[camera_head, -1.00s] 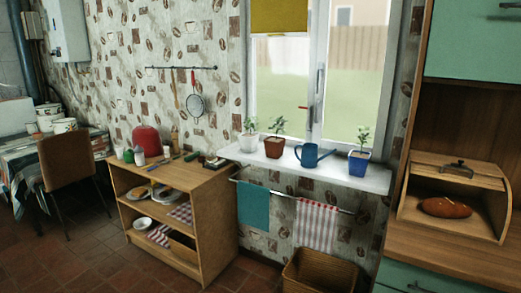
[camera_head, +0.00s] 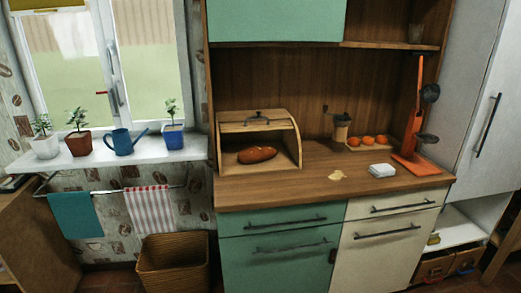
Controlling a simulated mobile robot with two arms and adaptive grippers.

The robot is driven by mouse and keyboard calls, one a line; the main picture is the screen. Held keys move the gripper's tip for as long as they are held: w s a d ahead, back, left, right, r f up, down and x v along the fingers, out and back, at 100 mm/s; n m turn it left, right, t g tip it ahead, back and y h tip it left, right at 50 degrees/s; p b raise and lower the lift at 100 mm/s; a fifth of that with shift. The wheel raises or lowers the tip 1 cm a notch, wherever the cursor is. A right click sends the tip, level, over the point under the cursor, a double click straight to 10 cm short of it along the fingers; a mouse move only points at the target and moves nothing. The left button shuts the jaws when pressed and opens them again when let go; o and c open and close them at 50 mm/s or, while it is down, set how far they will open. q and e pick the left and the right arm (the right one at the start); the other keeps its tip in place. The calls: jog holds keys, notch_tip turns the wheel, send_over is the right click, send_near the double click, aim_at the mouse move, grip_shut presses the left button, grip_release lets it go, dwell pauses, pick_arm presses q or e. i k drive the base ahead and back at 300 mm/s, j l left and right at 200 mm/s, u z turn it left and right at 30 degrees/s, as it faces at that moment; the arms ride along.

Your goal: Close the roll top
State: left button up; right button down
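A wooden bread box with a roll top (camera_head: 258,124) stands at the left end of the wooden counter. Its roll top is up, with a dark handle (camera_head: 257,118) on it, and the front is open. A brown loaf of bread (camera_head: 257,154) lies inside the box. Neither of my grippers is in view.
On the counter (camera_head: 300,186) are a grinder (camera_head: 341,127), oranges on a board (camera_head: 368,141), a white block (camera_head: 382,170), a pale patch (camera_head: 337,175) and an orange stand (camera_head: 415,120). A wicker basket (camera_head: 173,265) stands on the floor at left. The counter before the box is clear.

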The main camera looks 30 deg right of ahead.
aim_at(246, 126)
jog(key=z, duration=1)
jog(key=i, duration=0.15)
